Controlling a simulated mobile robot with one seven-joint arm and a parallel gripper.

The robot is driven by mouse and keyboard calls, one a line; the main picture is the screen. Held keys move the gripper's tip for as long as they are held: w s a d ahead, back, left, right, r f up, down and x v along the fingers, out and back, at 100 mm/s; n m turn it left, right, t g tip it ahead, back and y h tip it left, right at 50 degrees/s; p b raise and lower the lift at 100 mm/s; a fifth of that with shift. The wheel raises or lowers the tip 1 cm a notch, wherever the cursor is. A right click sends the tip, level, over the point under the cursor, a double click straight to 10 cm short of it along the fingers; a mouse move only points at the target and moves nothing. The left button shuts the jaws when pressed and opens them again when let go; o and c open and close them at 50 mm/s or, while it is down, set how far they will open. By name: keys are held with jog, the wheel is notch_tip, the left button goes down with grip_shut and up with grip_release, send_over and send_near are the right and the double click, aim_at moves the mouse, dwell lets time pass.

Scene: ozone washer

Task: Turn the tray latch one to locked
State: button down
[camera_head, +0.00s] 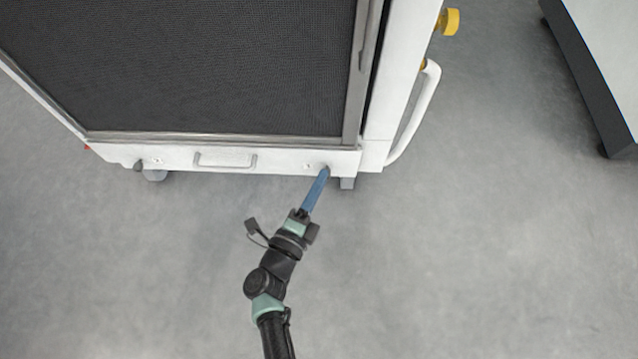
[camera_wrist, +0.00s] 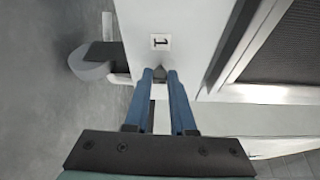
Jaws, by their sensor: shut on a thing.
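The washer's white tray front (camera_head: 280,160) runs along the bottom of the machine in the head view. Tray latch one, a small dark knob (camera_wrist: 160,75), sits beside a label with a "1" (camera_wrist: 160,41) in the wrist view. My gripper (camera_head: 323,174) reaches the right end of the tray front in the head view. Its two blue fingers (camera_wrist: 160,80) are shut on the latch, one on each side. The fingers hide much of the latch, and its turned angle is hard to tell.
A second dark latch (camera_head: 138,166) and a tray handle (camera_head: 225,160) are to the left. A white side handle (camera_head: 418,112) and a yellow knob (camera_head: 449,22) are at the right. A grey cabinet (camera_head: 606,70) stands far right. The floor in front is clear.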

jog(key=shift+d+n, duration=0.1)
jog(key=shift+n, duration=0.3)
jog(key=c, duration=0.8)
grip_release()
jog(key=shift+o, duration=0.2)
jog(key=p+v, duration=0.4)
jog(key=v, duration=0.9)
jog(key=shift+f, duration=0.2)
jog(key=shift+w, duration=0.1)
